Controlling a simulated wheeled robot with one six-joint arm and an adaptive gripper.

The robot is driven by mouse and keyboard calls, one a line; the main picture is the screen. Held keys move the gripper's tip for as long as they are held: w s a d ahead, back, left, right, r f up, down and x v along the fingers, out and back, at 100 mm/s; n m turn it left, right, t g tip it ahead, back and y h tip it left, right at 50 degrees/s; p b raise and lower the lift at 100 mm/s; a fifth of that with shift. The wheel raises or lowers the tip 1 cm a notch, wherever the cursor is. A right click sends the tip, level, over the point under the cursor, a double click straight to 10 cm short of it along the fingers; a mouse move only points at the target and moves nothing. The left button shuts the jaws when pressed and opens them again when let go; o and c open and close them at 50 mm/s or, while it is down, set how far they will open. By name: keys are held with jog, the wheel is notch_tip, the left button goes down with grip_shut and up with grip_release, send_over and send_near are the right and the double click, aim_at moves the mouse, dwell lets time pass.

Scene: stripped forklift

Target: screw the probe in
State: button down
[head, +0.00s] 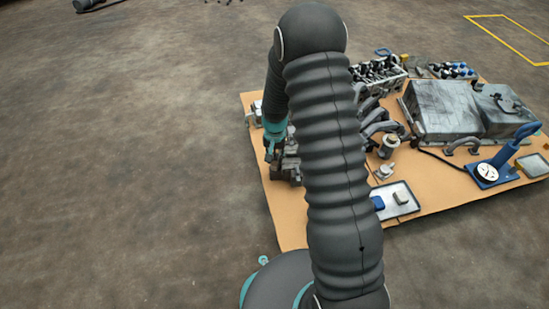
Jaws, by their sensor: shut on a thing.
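My gripper (270,155) shows small at the left edge of the board, just below the teal wrist of my arm. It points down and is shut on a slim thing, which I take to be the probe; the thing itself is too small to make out. Dark metal engine parts (289,168) stand right beside and below the gripper. I cannot tell whether the held thing touches them. My black ribbed arm hides much of the middle of the board, and the hole for the probe cannot be made out.
A tan board (283,216) carries the parts. An engine block (380,72) stands at the back, a large grey case (444,108) at the right. A blue stand with a white dial (487,173) and a tray (396,211) with small blocks lie nearer. Floor left of the board is clear.

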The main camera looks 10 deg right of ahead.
jog(key=m, duration=0.7)
jog(key=shift+d+r, duration=0.1)
jog(key=shift+r, duration=0.05)
jog(key=m, duration=0.4)
jog(key=shift+b, duration=0.3)
jog(key=shift+s+m, duration=0.1)
jog(key=shift+m, duration=1.8)
jog(key=c, duration=1)
grip_release()
